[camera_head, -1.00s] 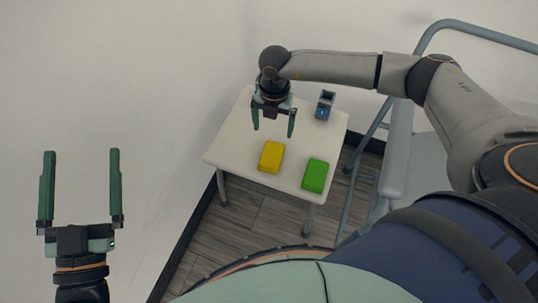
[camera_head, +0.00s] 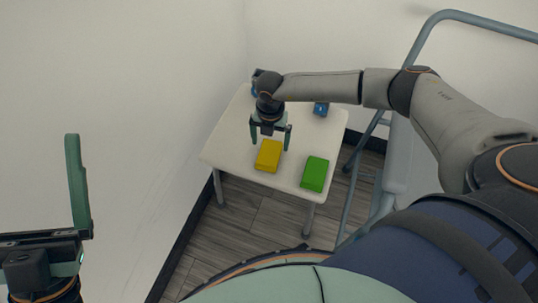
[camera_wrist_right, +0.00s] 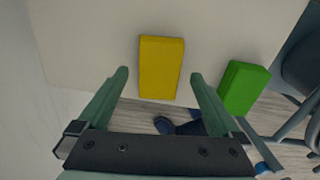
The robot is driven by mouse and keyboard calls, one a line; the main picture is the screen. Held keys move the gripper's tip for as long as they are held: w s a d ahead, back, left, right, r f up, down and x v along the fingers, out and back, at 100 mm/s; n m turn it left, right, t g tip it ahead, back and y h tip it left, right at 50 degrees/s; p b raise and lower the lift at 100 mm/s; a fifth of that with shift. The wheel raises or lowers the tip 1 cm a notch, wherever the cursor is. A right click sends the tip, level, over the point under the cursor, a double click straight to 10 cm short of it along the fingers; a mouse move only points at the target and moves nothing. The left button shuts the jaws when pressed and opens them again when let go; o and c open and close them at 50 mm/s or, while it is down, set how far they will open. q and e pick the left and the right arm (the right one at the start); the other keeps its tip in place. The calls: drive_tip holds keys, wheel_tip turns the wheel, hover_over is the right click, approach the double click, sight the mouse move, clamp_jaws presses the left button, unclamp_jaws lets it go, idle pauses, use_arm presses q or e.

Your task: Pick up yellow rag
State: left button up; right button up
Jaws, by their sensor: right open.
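The yellow rag (camera_head: 268,156) is a folded, block-like piece lying flat near the front edge of the small white table (camera_head: 225,150). My right gripper (camera_head: 270,136) is open and empty, pointing down just behind and above the rag. In the right wrist view the rag (camera_wrist_right: 161,66) shows between the two fingertips (camera_wrist_right: 160,75), with no visible grip on it. My left gripper (camera_head: 35,165) is at the left edge, away from the table. One finger stands at the outer end of its rail; the other is out of view.
A green folded block (camera_head: 314,174) lies right of the rag; it also shows in the right wrist view (camera_wrist_right: 243,88). A blue-and-dark item (camera_head: 321,109) is at the table's back right, another blue bit (camera_head: 255,89) behind my right wrist. Walls stand left and behind; a blue-grey tubular frame (camera_head: 419,40) is right.

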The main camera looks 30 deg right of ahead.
sight(270, 149)
wheel_tip(270, 149, down, 4)
drive_tip(key=shift+r+b, duration=0.25)
drive_tip(key=shift+b, duration=0.25)
drive_tip(key=shift+r, duration=0.1)
drive_tip(key=c, duration=1.2)
